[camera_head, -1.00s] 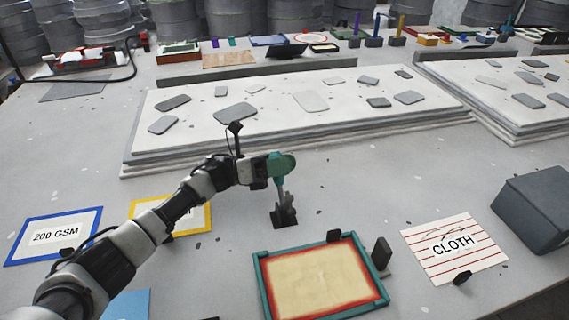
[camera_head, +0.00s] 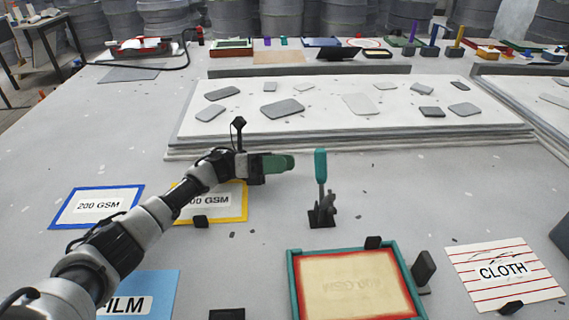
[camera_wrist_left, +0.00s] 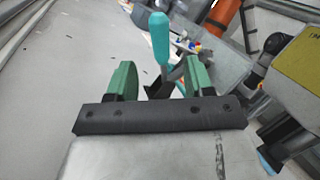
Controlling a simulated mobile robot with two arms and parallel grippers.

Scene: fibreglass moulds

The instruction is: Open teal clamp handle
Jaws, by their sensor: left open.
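The teal clamp handle (camera_head: 320,166) stands upright on its dark clamp base (camera_head: 322,212), behind the teal-framed mould (camera_head: 292,282). My left gripper (camera_head: 290,162) has green fingers and is level with the handle's top, a short gap to its left. In the left wrist view the gripper (camera_wrist_left: 160,82) is open and empty, with its two green fingers apart. There the teal handle (camera_wrist_left: 160,36) shows beyond the fingertips, roughly between them. My right gripper is not in view.
The yellow-framed card (camera_head: 238,214) and blue-framed 200 GSM card (camera_head: 97,206) lie left, near my arm. A blue FILM card (camera_head: 155,290) is in front. The striped CLOTH card (camera_head: 504,272) lies right. Pale stacked sheets (camera_head: 350,118) rise behind the clamp.

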